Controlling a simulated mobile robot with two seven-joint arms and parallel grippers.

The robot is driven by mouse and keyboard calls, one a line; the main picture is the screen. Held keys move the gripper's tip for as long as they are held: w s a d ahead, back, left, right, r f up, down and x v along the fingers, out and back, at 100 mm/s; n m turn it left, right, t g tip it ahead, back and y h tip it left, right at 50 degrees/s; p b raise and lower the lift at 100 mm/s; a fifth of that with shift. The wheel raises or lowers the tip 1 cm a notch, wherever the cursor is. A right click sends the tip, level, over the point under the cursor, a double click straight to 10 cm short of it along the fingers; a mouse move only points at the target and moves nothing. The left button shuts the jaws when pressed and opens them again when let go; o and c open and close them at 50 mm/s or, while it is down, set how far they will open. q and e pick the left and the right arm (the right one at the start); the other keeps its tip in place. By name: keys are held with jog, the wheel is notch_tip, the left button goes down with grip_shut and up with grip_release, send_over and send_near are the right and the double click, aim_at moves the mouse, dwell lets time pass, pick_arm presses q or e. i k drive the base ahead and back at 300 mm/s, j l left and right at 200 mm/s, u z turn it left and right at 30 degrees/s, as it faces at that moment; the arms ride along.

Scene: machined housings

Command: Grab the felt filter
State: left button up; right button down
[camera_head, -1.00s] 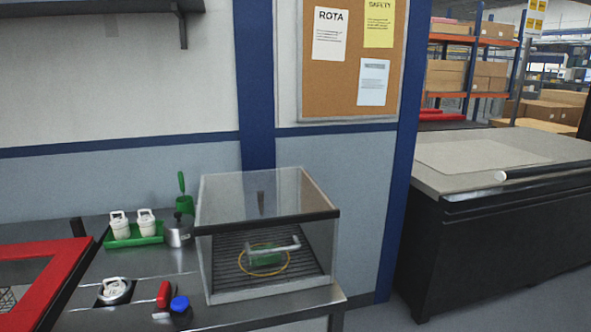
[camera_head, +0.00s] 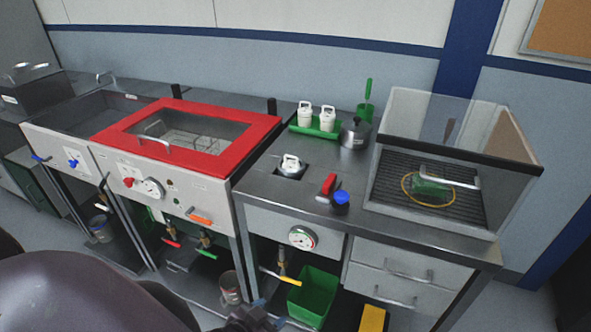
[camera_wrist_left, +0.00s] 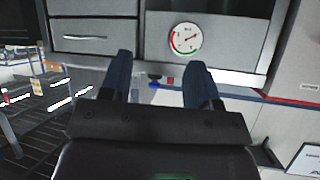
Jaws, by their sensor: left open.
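I cannot tell for sure which thing is the felt filter. Two white handled cartridges (camera_head: 316,118) stand upright on a green tray (camera_head: 300,131) at the back of the steel counter. A similar white handled piece (camera_head: 291,165) sits in a square recess nearer the front. My left gripper (camera_head: 255,318) shows at the bottom edge of the head view, below counter height and apart from these. In the left wrist view its two dark fingers (camera_wrist_left: 160,85) are spread with nothing between them. My right gripper is not in view.
A red-framed tank (camera_head: 257,131) stands left, a clear-walled box (camera_head: 520,190) right. A kettle-like pot (camera_head: 354,134), red handle (camera_head: 328,184) and blue knob (camera_head: 341,197) occupy the counter. Below are a gauge (camera_head: 302,237), yellow-handled valve (camera_head: 282,277) and green bin (camera_head: 313,296).

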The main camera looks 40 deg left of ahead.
aim_at(290, 165)
jog(key=j+u, duration=0.15)
jog(key=j, duration=0.35)
jog(key=j+u, duration=0.15)
jog(key=j, duration=0.35)
jog(key=i+j+u, duration=0.15)
jog(key=j, duration=0.35)
jog(key=j+u, duration=0.15)
jog(key=j, duration=0.35)
jog(key=i+j+u, duration=0.15)
jog(key=j, duration=0.3)
